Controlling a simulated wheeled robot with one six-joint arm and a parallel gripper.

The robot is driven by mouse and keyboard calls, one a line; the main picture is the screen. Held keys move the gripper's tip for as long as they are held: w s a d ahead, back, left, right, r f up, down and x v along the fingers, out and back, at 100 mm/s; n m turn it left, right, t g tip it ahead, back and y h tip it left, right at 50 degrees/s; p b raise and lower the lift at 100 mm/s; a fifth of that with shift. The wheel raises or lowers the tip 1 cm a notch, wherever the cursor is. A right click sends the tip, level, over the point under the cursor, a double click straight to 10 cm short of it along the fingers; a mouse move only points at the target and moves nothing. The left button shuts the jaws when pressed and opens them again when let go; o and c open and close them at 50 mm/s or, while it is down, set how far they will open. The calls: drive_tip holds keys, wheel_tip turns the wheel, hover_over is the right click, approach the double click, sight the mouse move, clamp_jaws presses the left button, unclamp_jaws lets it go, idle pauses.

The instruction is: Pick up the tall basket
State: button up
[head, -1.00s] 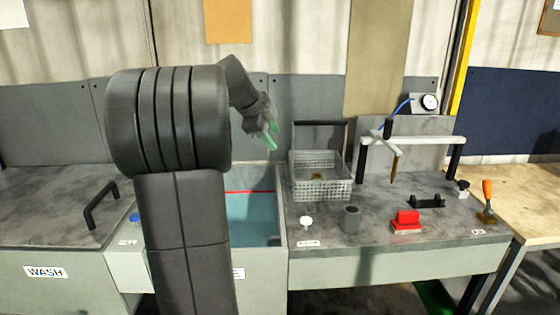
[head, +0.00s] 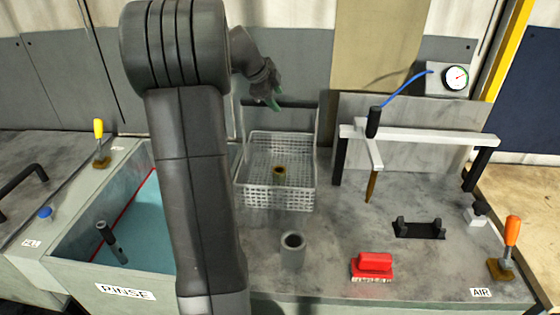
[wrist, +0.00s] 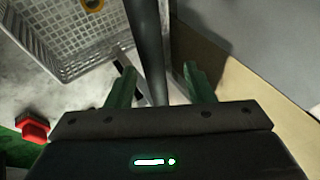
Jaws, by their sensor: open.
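The tall basket is a grey wire-mesh basket (head: 255,197) with a tall frame and a black handle bar (head: 300,104) at its back. It stands on the grey bench, with a small brass-coloured round part (head: 279,171) inside. My gripper (head: 274,104) is at the left part of the handle bar, above the basket's back. In the wrist view the green fingers of my gripper (wrist: 160,78) are apart, and the dark handle bar (wrist: 148,45) runs between them. I cannot tell whether either finger touches it. The basket's mesh (wrist: 75,45) shows at upper left.
A white frame with a nozzle (head: 430,136) stands right of the basket. The rinse tank (head: 85,262) is at left.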

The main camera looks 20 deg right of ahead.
sight(282, 106)
drive_tip(key=shift+s+p+x, duration=0.1)
drive_tip(key=shift+p+x, duration=0.4)
drive_tip(key=shift+x, duration=0.65)
drive_tip(key=shift+s+p+x, duration=0.15)
drive_tip(key=shift+p+x, duration=0.3)
drive_tip(key=shift+x, duration=0.75)
drive_tip(key=shift+f, duration=0.1)
clamp_jaws()
